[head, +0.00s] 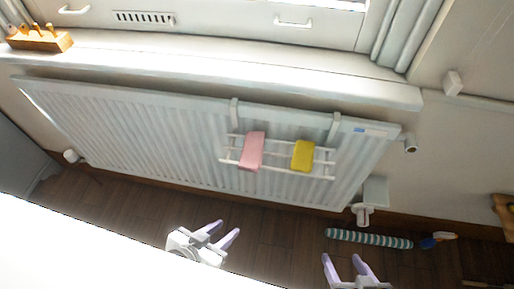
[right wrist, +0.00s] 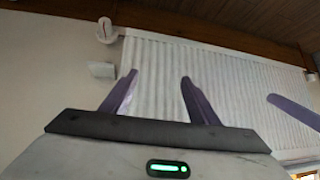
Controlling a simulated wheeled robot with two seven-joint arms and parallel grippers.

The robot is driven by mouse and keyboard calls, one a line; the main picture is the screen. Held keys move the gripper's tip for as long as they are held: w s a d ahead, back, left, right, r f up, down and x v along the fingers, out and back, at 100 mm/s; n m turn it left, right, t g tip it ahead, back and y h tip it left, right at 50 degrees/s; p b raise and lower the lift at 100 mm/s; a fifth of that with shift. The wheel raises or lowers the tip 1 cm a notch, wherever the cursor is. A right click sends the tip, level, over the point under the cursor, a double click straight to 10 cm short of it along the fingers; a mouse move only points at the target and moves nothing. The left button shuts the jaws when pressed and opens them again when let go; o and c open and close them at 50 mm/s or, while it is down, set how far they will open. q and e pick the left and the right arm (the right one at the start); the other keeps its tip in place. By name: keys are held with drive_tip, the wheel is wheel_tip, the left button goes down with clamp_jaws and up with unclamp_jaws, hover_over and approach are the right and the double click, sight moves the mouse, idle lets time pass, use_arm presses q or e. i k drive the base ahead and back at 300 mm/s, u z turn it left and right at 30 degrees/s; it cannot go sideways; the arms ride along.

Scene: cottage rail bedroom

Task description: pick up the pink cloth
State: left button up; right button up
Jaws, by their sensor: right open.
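The pink cloth (head: 252,151) hangs folded over a white rail rack (head: 227,154) hooked on the radiator. It is left of a yellow cloth (head: 303,155) on the same rack. My left gripper (head: 226,232) is below the radiator in the head view, its fingers apart and empty, well short of the cloth. My right gripper (head: 343,264) is lower and further right, open and empty. In the right wrist view my right gripper (right wrist: 157,85) shows its two purple fingers spread, with the radiator beyond. The pink cloth is not seen in that view.
The white radiator (head: 150,130) stands below a window sill (head: 200,62). A wooden block with pegs (head: 38,40) sits on the sill's left end. A striped roll (head: 369,238) and an orange-and-blue item (head: 438,240) lie on the dark floor at right. A white surface fills the lower left.

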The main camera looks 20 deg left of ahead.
sight(252, 157)
drive_tip(key=z, duration=2.6)
drive_tip(key=k, duration=1.45)
drive_tip(key=u, duration=2.15)
drive_tip(key=i, duration=0.5)
drive_tip(key=z, duration=0.05)
